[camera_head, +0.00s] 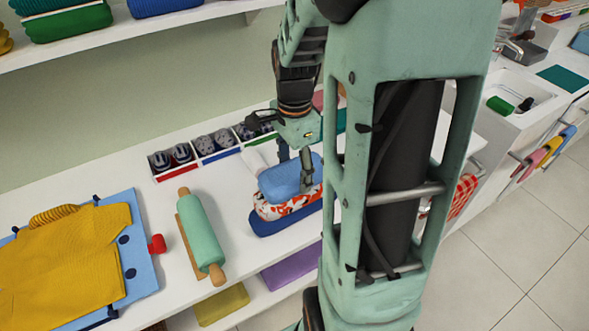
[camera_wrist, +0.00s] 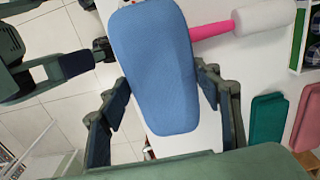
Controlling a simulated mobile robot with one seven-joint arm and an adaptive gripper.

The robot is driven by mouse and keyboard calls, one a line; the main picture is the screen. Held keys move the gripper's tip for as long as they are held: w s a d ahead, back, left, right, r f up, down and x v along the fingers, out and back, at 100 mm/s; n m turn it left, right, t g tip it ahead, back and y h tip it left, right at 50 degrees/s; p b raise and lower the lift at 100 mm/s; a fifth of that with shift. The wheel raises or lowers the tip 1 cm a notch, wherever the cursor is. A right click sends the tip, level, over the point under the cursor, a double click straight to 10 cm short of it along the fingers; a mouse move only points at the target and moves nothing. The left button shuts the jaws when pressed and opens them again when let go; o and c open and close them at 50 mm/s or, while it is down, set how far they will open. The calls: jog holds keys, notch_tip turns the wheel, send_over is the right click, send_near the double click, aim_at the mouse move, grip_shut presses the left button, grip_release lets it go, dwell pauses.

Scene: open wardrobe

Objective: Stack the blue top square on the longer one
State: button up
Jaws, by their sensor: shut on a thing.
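The light blue folded top square (camera_head: 284,179) is between the fingers of my gripper (camera_head: 296,170). In the wrist view the blue square (camera_wrist: 160,60) fills the space between both fingers of my gripper (camera_wrist: 163,87), which are shut on its sides. Directly below it is a white and orange patterned folded piece (camera_head: 290,206), and below that a longer dark blue folded piece (camera_head: 284,224) on the white shelf. I cannot tell whether the blue square touches the patterned piece. My arm hides the right end of this pile.
A divided box (camera_head: 205,148) of rolled items stands behind the pile. A green rolling pin (camera_head: 201,232) and a yellow shirt on a blue board (camera_head: 143,250) lie to the left. A pink-handled white roller (camera_wrist: 264,17) is close by. Purple cloth (camera_head: 291,268) lies on the shelf below.

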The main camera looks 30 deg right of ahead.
aim_at(295, 170)
jog(key=shift+f, duration=0.1)
jog(key=o, duration=0.9)
jog(key=shift+c, duration=0.3)
notch_tip(295, 170, up, 9)
jog(key=p, duration=0.7)
dwell(0.3)
